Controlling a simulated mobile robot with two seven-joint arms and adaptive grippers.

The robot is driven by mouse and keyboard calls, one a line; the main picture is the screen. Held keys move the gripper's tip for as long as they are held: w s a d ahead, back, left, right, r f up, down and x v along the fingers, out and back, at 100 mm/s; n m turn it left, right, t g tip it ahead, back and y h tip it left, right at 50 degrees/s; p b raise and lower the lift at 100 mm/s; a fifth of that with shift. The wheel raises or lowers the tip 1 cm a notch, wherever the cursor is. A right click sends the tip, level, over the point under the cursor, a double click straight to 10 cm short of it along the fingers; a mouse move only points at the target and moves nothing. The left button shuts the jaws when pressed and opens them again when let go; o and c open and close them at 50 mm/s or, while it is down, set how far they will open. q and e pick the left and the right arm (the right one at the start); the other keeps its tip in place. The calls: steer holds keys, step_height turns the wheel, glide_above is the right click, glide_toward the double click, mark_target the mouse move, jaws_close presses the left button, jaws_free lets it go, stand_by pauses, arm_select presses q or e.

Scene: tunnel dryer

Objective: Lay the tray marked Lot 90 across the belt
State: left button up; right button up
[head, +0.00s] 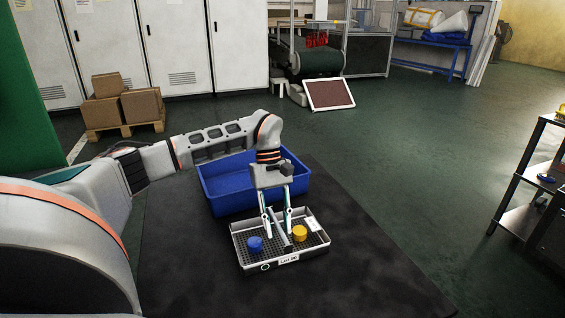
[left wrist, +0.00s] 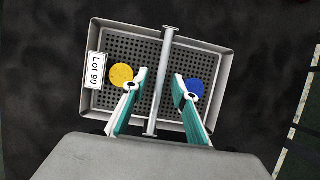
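My left gripper (head: 278,233) points down over the tray, open. In the left wrist view its fingers (left wrist: 160,92) stand on both sides of the bar, apart from it. My right gripper is out of view.
A blue bin (head: 222,201) stands just behind the tray. The dark surface (head: 180,270) is bare around them. Beyond, a dark green belt (head: 320,62) shows on a machine, with a framed brown panel (head: 330,94) before it. Boxes on a pallet (head: 125,129) stand at left, a shelf cart (head: 535,190) at right.

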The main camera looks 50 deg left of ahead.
arm_select(q)
steer(key=shift+d+f, duration=0.15)
jaws_close()
steer(key=shift+r, duration=0.2)
